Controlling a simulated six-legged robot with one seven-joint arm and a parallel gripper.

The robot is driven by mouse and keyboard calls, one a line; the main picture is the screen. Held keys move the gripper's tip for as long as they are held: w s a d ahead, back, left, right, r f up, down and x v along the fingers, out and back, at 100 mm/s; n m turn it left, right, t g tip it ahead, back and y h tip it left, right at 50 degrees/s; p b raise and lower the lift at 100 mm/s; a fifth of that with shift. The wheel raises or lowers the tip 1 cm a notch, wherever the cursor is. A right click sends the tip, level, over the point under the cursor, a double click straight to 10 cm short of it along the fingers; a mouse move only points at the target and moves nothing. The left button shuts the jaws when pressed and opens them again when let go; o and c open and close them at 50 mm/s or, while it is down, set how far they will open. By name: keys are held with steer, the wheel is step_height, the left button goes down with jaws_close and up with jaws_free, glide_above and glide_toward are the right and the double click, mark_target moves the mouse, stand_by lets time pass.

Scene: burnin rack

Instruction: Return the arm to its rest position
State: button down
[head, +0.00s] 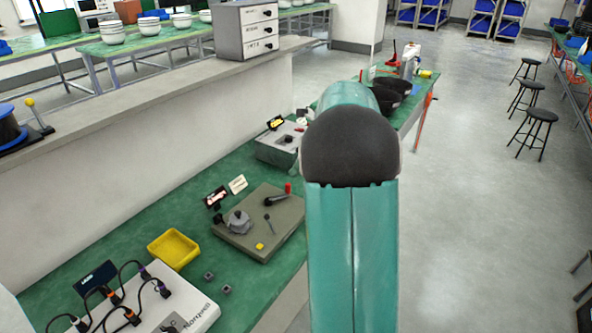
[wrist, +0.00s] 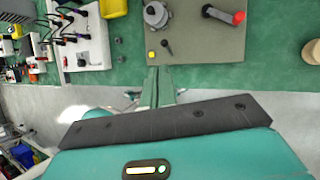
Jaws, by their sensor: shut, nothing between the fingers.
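My teal arm (head: 352,250) with its dark rounded joint cap (head: 350,147) rises in the middle of the head view. It stands in front of the right edge of the green bench (head: 262,292). The wrist view shows a teal casing (wrist: 230,155) of my own with a black bar and a small light. Beyond it is the bench edge with a grey-green panel (wrist: 205,45). No object is seen held.
A panel with knobs and levers (head: 258,240), a yellow tray (head: 173,249) and a white cabled unit (head: 185,305) stand on the bench. A grey box (head: 280,146) and black bowls (head: 385,95) are farther back. Stools (head: 540,118) stand right; the floor between is clear.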

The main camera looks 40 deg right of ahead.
stand_by(0.3)
steer(key=s+a+r+n+h, duration=0.1)
steer(key=s+a+r+n, duration=0.3)
steer(key=a+n, duration=0.45)
steer(key=s+a+r+n+h, duration=0.1)
steer(key=s+a+r+n, duration=0.1)
steer(key=s+a+n, duration=0.65)
steer(key=s+a+f+n+t+h, duration=0.2)
steer(key=s+a+n, duration=0.7)
steer(key=n, duration=0.5)
steer(key=shift+s+a+h, duration=0.4)
steer(key=shift+a+h, duration=0.3)
steer(key=shift+a, duration=0.2)
